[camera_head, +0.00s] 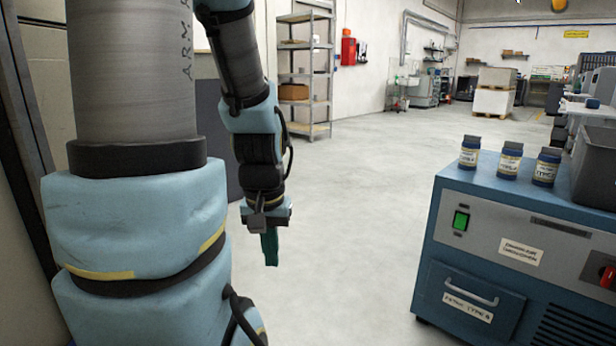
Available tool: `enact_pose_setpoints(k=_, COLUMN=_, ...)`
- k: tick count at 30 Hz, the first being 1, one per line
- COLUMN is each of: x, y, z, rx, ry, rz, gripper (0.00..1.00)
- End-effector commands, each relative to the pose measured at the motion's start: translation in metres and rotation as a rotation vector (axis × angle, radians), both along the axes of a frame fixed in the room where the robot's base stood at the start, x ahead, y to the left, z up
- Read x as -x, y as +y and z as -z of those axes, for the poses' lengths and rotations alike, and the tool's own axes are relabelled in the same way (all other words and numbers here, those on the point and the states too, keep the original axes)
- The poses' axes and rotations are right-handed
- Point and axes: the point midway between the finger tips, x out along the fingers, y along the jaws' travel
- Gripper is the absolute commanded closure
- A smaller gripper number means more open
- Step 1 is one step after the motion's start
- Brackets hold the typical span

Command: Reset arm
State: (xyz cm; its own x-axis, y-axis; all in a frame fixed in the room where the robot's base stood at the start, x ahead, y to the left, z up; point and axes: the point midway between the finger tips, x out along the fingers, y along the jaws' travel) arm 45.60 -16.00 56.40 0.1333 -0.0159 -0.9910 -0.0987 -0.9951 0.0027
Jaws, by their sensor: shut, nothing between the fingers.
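My gripper (270,249) hangs at the end of my arm, left of the picture's middle, with its green fingers pointing down. It is shut and holds nothing. It is over open floor, well left of the blue cabinet and apart from it. My arm covers much of the left side of the view.
A blue cabinet (487,221) stands at the right with a drawer (468,302) that looks shut. Several small labelled bottles, including one at the left (470,152), and a dark bin (597,168) stand on it. Metal shelves (307,75) stand behind. The floor (370,180) between is clear.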

Motion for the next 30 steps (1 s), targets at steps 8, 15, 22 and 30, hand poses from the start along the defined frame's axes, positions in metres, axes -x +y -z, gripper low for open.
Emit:
enact_pose_setpoints(k=8, x=-0.003, y=-0.003, z=-0.071, rx=0.001, ry=-0.004, rz=0.002, gripper=1.0)
enact_pose_setpoints(k=15, x=-0.003, y=-0.003, z=-0.145, rx=0.001, ry=-0.005, rz=0.001, gripper=1.0)
enact_pose_setpoints(k=22, x=-0.003, y=-0.003, z=-0.216, rx=0.001, ry=-0.005, rz=0.001, gripper=1.0)
enact_pose_setpoints(k=30, x=-0.003, y=-0.003, z=-0.299, rx=0.001, ry=-0.005, rz=0.001, gripper=1.0)
